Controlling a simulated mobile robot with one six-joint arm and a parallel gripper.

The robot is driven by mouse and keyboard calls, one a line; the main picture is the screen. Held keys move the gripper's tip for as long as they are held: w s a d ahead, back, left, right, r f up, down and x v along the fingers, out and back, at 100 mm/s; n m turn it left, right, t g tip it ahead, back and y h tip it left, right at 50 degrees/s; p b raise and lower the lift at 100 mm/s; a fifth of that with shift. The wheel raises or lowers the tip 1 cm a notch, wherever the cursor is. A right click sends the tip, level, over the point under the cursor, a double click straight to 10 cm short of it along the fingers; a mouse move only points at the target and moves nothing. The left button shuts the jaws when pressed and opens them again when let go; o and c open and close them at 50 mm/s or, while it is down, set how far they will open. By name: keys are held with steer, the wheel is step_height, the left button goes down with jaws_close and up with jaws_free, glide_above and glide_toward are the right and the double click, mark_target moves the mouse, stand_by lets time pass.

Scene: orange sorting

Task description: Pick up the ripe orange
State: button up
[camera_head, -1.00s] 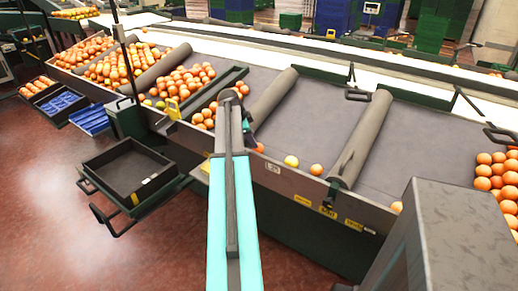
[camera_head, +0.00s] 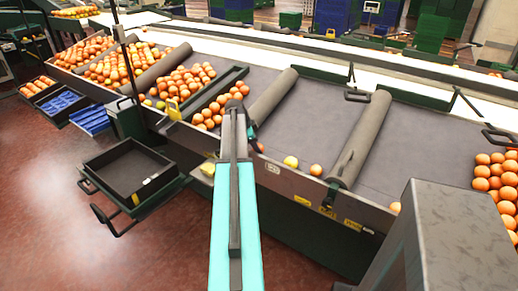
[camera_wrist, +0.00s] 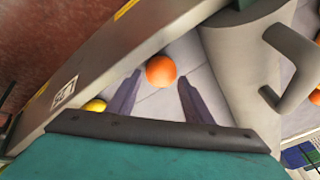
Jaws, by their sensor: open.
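One orange fruit (camera_head: 315,169) lies on the grey belt near its front edge, beside a yellow fruit (camera_head: 290,161). Another orange (camera_head: 258,147) is partly hidden by my gripper (camera_head: 249,134), which hangs over the belt left of the yellow fruit. In the wrist view, the two dark fingers of my gripper (camera_wrist: 160,80) are apart and nothing is held. An orange (camera_wrist: 160,70) shows between and just beyond the fingertips, and it looks fully coloured. The yellow fruit (camera_wrist: 95,105) lies outside the left finger, near the metal edge.
A grey roller (camera_head: 360,140) with a handle crosses the belt to the right, and another roller (camera_head: 270,95) lies behind my gripper. A metal side wall (camera_head: 300,190) runs along the belt front. Piled oranges lie left and far right. An empty black crate (camera_head: 130,168) stands front left.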

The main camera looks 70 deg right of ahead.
steer(key=shift+x, duration=1.45)
steer(key=shift+r, duration=0.1)
steer(key=c, duration=0.7)
steer(key=shift+r, duration=0.1)
steer(key=shift+r+b, duration=0.7)
steer(key=shift+r, duration=4.2)
steer(key=shift+w+a, duration=0.1)
steer(key=shift+w, duration=0.05)
